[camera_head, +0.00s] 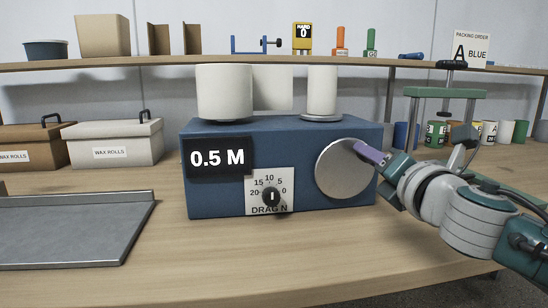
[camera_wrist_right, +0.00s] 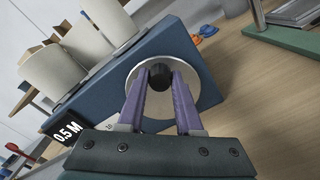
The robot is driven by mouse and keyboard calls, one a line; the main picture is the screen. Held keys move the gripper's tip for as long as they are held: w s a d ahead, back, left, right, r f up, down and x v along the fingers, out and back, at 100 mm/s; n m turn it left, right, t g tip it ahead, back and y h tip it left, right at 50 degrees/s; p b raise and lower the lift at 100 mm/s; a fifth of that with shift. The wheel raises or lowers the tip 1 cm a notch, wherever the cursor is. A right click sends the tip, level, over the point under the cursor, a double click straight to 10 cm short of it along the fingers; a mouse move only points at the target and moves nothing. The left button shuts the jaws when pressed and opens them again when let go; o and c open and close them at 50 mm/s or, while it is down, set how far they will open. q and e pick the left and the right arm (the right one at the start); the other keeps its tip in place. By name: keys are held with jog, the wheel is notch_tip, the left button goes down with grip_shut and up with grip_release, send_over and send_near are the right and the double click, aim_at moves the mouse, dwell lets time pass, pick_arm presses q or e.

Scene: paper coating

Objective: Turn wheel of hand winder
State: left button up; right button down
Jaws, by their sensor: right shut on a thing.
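The hand winder (camera_head: 345,128) is a blue box on the wooden table, with white rolls on top. Its sign reads 0.5 M. The grey disc wheel (camera_head: 338,172) is on the right of its front face. My right gripper (camera_head: 360,148) reaches in from the right to the wheel's upper right edge. In the right wrist view, the purple fingers (camera_wrist_right: 160,74) are closed on both sides of the black knob (camera_wrist_right: 160,79) on the wheel, which also shows there (camera_wrist_right: 157,122). In the head view the fingers hide the knob. My left gripper is out of view.
A drag dial (camera_head: 270,196) is on the winder's front. A grey metal tray (camera_head: 75,235) lies at left, with two wax roll boxes (camera_head: 112,143) behind. A green clamp stand (camera_head: 445,93) and several jars stand at right. The table front is clear.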

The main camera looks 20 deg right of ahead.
aim_at(365, 177)
jog(key=f+m+b, duration=0.1)
jog(key=m, duration=0.3)
jog(key=d+f+m+b, duration=0.1)
jog(key=m, duration=0.3)
jog(key=d+f+m, duration=0.1)
jog(key=f+m, duration=0.1)
jog(key=m, duration=0.2)
jog(key=shift+s+d+b, duration=0.1)
jog(key=shift+s+b, duration=0.15)
jog(key=shift+b, duration=0.15)
jog(key=shift+f+m, duration=0.4)
jog(key=shift+m, duration=0.65)
jog(key=shift+f+m, duration=0.35)
jog(key=shift+m, duration=0.7)
jog(key=c, duration=0.6)
grip_release()
